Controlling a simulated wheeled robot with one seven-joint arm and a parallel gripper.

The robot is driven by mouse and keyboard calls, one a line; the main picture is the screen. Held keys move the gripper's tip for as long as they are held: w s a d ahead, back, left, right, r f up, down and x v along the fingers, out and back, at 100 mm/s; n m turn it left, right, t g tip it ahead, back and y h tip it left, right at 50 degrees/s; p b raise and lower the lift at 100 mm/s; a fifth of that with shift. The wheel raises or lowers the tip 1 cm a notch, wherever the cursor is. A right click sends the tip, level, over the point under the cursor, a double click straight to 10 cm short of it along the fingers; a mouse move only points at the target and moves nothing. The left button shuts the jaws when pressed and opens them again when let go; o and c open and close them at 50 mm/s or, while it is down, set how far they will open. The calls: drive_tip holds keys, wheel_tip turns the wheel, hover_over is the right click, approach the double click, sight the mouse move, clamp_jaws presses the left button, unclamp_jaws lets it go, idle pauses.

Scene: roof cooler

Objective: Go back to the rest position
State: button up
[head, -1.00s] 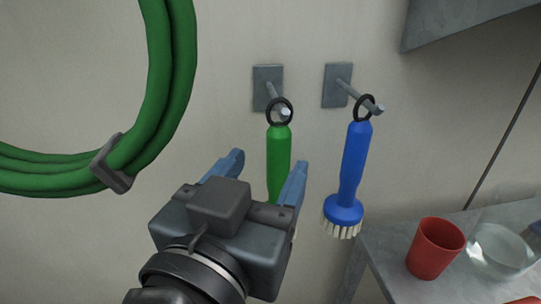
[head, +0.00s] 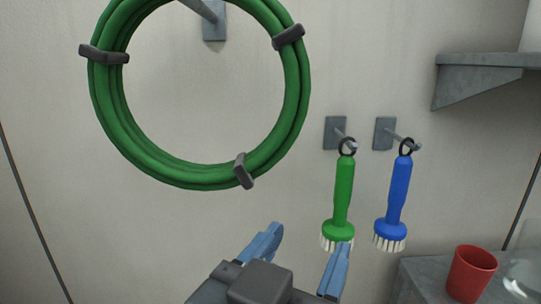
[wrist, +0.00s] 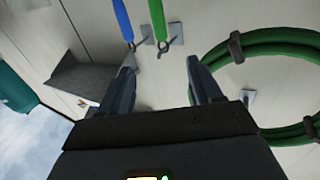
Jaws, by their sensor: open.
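My gripper (head: 306,258) is at the bottom of the head view, its two blue fingers spread with nothing between them. It also shows in the wrist view (wrist: 160,75). The green brush (head: 343,192) hangs by its black ring from a wall peg, just beyond and above the right finger, whose tip overlaps its bristles in the picture. The blue brush (head: 397,190) hangs from the peg to its right. In the wrist view the green handle (wrist: 157,18) and blue handle (wrist: 122,18) show past the fingertips.
A coiled green hose (head: 200,178) hangs on a wall hook (head: 213,22) at upper left. A red cup (head: 471,274) and a clear vessel (head: 524,277) stand on a grey table (head: 428,270) at lower right. A grey shelf (head: 485,75) juts out above. The lower-left wall is bare.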

drive_tip(key=s+d+f+n+y, duration=0.2)
drive_tip(key=d+f+n+y, duration=0.15)
drive_tip(key=f, duration=0.35)
drive_tip(key=s+d+f+n+g+y, duration=0.1)
drive_tip(key=s+d+f+n+y, duration=0.2)
drive_tip(key=f, duration=0.4)
drive_tip(key=s+d+f+n+y, duration=0.15)
drive_tip(key=d+f+n, duration=0.25)
drive_tip(key=f, duration=0.4)
drive_tip(key=s+d+m, duration=0.2)
drive_tip(key=s+d, duration=0.2)
drive_tip(key=s, duration=0.6)
drive_tip(key=s+d+r+m, duration=0.1)
drive_tip(key=s+d+m, duration=0.2)
drive_tip(key=s, duration=0.8)
drive_tip(key=shift+s+d+r, duration=0.2)
drive_tip(key=shift+s+d, duration=0.05)
drive_tip(key=shift+d, duration=0.25)
